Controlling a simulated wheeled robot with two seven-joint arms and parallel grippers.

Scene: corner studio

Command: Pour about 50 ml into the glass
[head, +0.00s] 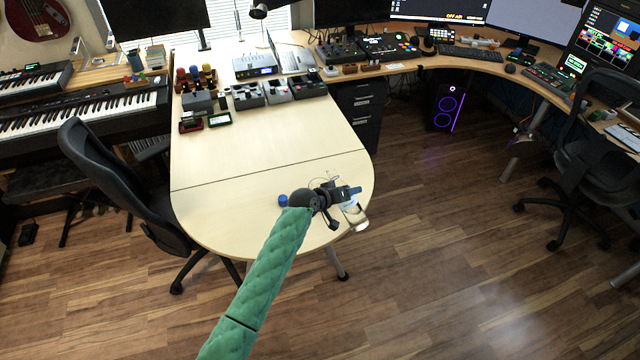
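My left arm, in a green quilted sleeve, reaches from the bottom left to the front right edge of the pale table (240,215). My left gripper (347,194) is at that edge, over a small clear and whitish object (359,220). The object is too small and too covered to tell whether it is the glass, a bottle or both, or whether the fingers hold it. No liquid can be made out. A small blue object (283,200), like a cap, is on the table left of my wrist. My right gripper is out of view.
Several small boxes and devices (249,95) and a laptop (293,58) fill the table's far end. The table's middle is clear. An office chair (115,180) stands at the left edge, another (590,150) at the right. Wooden floor lies open at the front right.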

